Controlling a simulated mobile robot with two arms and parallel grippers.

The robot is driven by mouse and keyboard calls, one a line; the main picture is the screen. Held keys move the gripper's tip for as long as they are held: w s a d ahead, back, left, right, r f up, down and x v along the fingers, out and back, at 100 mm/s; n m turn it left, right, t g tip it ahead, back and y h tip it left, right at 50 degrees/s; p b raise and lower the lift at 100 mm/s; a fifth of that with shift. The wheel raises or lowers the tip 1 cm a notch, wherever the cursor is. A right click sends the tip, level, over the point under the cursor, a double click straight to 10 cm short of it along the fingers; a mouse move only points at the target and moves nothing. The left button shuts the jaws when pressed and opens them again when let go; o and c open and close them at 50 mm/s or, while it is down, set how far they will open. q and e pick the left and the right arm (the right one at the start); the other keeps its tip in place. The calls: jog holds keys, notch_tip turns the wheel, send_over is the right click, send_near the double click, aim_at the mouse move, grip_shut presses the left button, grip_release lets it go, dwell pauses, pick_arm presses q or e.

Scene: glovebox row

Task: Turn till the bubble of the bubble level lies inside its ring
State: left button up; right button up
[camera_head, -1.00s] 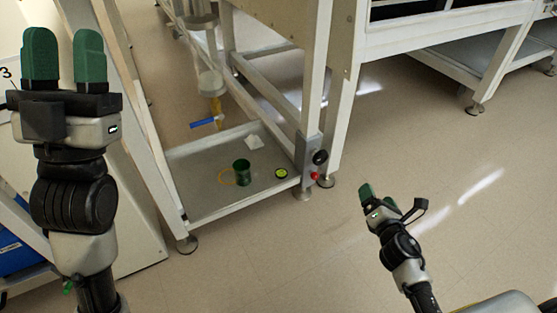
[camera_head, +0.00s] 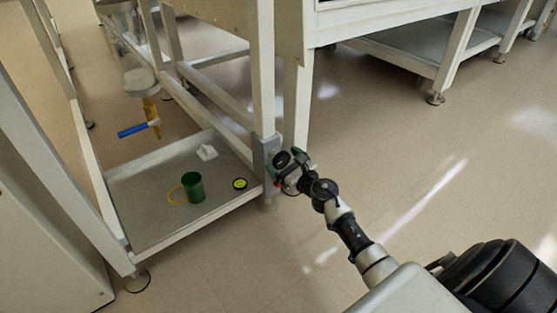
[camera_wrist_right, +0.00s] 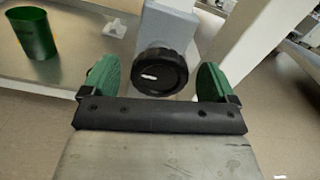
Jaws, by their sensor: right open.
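The bubble level (camera_head: 240,184), a small round yellow-green disc with a dark rim, lies on the grey tray (camera_head: 150,215) low in the frame. Its bubble is too small to make out. A black round knob (camera_wrist_right: 160,72) with a white mark sits on a grey block (camera_wrist_right: 168,25) at the tray's front right corner post. My right gripper (camera_head: 287,166) is at this post. In the right wrist view its green fingers (camera_wrist_right: 165,82) are open, one on either side of the knob, with gaps left and right. My left gripper is out of view.
A green cup (camera_head: 194,188) stands on the tray, which also shows in the wrist view, with a yellow ring beside it and a small white piece (camera_head: 207,152) behind. A blue-handled valve (camera_head: 138,129) hangs above. White frame legs stand around; the floor to the right is clear.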

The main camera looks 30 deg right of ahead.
jog(key=shift+w+a, duration=0.1)
jog(key=shift+w, duration=1.1)
jog(key=c, duration=0.9)
jog(key=shift+m, duration=0.3)
